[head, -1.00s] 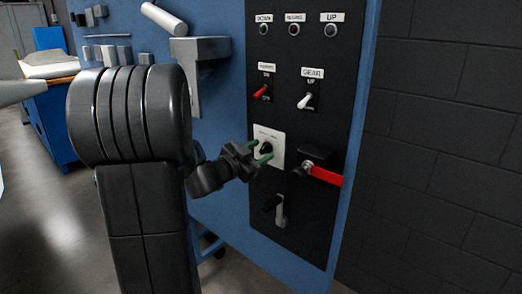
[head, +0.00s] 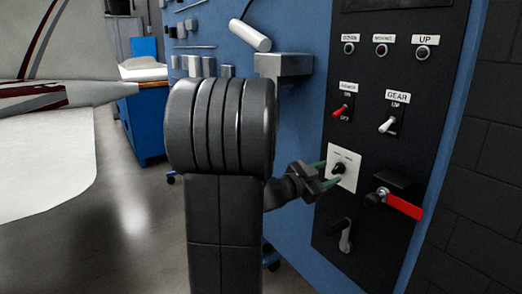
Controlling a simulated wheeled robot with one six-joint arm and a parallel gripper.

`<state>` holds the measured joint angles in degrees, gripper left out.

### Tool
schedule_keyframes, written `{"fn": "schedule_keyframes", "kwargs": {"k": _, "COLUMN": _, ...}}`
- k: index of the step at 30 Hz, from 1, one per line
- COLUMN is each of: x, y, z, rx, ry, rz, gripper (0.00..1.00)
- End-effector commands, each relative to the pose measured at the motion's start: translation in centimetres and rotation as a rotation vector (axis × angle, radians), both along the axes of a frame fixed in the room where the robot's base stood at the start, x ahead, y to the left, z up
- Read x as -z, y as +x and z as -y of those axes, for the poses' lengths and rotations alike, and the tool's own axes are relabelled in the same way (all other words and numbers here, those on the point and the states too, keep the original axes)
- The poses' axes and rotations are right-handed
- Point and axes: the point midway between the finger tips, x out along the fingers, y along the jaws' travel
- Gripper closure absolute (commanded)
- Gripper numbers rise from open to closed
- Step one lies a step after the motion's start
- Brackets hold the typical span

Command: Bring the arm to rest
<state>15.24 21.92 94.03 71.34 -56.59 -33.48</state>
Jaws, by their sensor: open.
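My gripper (head: 325,174) is open, with green fingertips, in the middle right of the head view. Nothing shows between the fingers. My arm stands upright in the centre and hides part of the blue board.
The black panel (head: 391,69) carries a red toggle (head: 341,111), a white toggle (head: 387,125), a red-handled lever (head: 403,206) and a grey lever (head: 345,238). A grey bracket (head: 284,66) juts from the blue board. Open floor (head: 140,235) lies left.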

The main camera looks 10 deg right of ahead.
Motion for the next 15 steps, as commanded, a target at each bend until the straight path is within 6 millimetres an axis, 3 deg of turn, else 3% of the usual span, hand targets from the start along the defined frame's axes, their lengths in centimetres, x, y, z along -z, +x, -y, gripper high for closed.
{"fn": "schedule_keyframes", "kwargs": {"k": 6, "x": 0.3, "y": 1.3, "z": 3.5, "rx": 0.002, "ry": -0.002, "rz": 0.002, "gripper": 0.53}}
{"fn": "schedule_keyframes", "kwargs": {"k": 15, "x": -0.2, "y": 1.3, "z": 3.2, "rx": 0.0, "ry": -0.087, "rz": -0.21, "gripper": 0.53}}
